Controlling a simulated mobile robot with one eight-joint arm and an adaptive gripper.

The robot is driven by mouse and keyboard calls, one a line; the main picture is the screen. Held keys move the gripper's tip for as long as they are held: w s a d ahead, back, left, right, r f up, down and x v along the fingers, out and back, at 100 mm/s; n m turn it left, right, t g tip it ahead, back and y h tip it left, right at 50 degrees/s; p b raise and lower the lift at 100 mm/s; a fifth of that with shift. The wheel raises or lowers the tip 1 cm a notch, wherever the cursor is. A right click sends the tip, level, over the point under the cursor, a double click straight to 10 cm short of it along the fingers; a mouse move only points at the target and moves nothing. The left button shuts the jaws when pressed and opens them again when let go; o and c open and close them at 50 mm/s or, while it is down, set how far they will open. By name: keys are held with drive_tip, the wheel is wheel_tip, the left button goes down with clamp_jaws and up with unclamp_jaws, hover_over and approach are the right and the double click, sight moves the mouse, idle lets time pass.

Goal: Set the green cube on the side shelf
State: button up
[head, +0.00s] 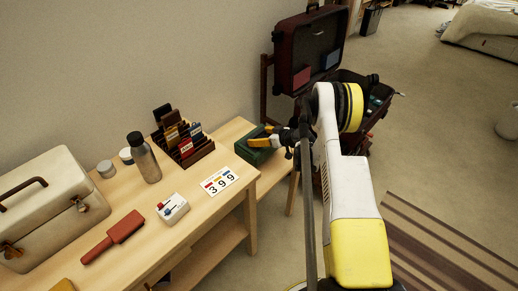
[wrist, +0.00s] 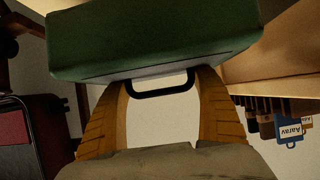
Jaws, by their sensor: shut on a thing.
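The green cube (head: 258,156) is at the right end of the wooden table in the head view. It fills the top of the wrist view (wrist: 150,38) as a dark green block with a black loop handle (wrist: 160,92). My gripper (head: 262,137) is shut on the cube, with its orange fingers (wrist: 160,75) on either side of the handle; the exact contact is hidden. The side shelf (head: 270,182) appears as a lower pale wood surface beside the table end. The cube is over or on its back part; I cannot tell whether it touches.
An open dark red suitcase (head: 305,52) stands behind my gripper on the right. The table (head: 130,215) holds a card rack (head: 190,152), a grey bottle (head: 142,158), a number card (head: 220,181), a red brush-like item (head: 113,236) and a cream case (head: 48,205). A striped rug (head: 440,250) lies at right.

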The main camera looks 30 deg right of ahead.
drive_tip(key=shift+s+a+f, duration=0.2)
drive_tip(key=shift+s+f, duration=0.15)
drive_tip(key=shift+f+b, duration=1.1)
drive_tip(key=shift+f, duration=0.7)
drive_tip(key=shift+f, duration=0.2)
drive_tip(key=o, duration=1.3)
drive_tip(key=shift+r, duration=0.1)
